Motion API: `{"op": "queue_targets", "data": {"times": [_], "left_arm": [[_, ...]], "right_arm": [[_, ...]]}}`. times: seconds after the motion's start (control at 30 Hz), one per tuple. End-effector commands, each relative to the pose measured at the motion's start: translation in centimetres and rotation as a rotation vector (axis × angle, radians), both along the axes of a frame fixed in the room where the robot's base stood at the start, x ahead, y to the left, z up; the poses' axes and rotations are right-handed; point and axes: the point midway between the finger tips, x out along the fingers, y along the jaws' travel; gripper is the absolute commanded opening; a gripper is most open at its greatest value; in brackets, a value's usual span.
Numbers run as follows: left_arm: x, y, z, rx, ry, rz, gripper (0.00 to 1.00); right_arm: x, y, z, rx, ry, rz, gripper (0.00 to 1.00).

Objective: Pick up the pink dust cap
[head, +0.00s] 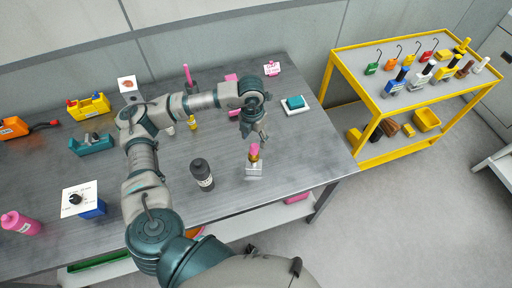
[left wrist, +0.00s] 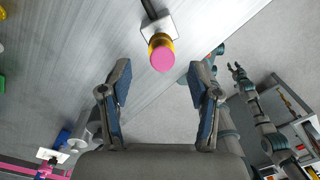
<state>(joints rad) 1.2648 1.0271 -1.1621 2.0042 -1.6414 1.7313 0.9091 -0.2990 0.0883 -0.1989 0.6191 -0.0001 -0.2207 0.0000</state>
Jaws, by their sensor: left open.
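The pink dust cap (head: 255,149) sits on top of a gold fitting (head: 253,158) that stands upright on a small silver block (head: 254,170) near the table's front right. In the left wrist view the round pink cap (left wrist: 162,59) faces the camera, with the gold fitting behind it. My left gripper (head: 255,136) is open just above and behind the cap in the head view. In the left wrist view its two fingers (left wrist: 161,80) are spread, and the cap lies between and slightly beyond the tips, apart from both. My right gripper (left wrist: 237,71) shows small at the right, its jaw state unclear.
A dark bottle (head: 202,174) stands left of the block on the grey table (head: 300,150). A teal item on a white pad (head: 295,104) lies behind right. Pink pieces (head: 232,78) stand at the back. A yellow cart (head: 345,85) is beyond the table's right edge.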

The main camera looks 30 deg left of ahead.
Motion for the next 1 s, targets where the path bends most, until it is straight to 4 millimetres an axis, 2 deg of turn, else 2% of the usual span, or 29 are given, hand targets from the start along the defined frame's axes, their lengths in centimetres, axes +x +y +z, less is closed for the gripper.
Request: {"op": "queue_targets", "data": {"times": [0.1, 0.3, 0.4, 0.6, 0.63, 0.67, 0.8, 0.93, 1.0], "left_arm": [[-0.4, -0.3, -1.3, 0.002, 0.004, 0.000, 0.62], [-0.7, -0.8, -4.3, 0.001, 0.003, 0.002, 0.62], [-0.6, -1.0, -5.0, 0.001, 0.002, 0.001, 0.62], [-0.6, -1.1, -5.1, 0.002, 0.001, 0.001, 0.62], [-0.6, -1.0, -5.1, 0.002, 0.001, 0.001, 0.60], [-0.6, -1.0, -5.1, 0.002, 0.001, 0.001, 0.52], [-0.6, -0.9, -5.1, 0.001, 0.001, 0.001, 0.17], [-0.6, -0.8, -5.1, 0.000, 0.001, 0.001, 0.17], [-0.6, -0.8, -5.1, 0.000, 0.001, 0.001, 0.13]], "right_arm": [[0.9, -0.2, 0.5, -0.001, -0.014, -0.001, 0.40], [0.7, 0.3, 1.0, 0.004, -0.011, -0.003, 0.40], [0.3, 0.9, 1.0, 0.011, -0.006, -0.004, 0.40], [0.0, 1.6, 1.0, 0.019, -0.001, -0.004, 0.40], [0.0, 1.6, 1.0, 0.019, -0.001, -0.004, 0.40], [0.0, 1.5, 1.0, 0.018, -0.001, -0.003, 0.40], [0.0, 1.1, 1.0, 0.012, 0.000, -0.001, 0.40], [-0.1, 0.7, 1.0, 0.008, 0.000, 0.000, 0.40], [-0.1, 0.6, 1.0, 0.007, 0.000, 0.001, 0.40]]}}
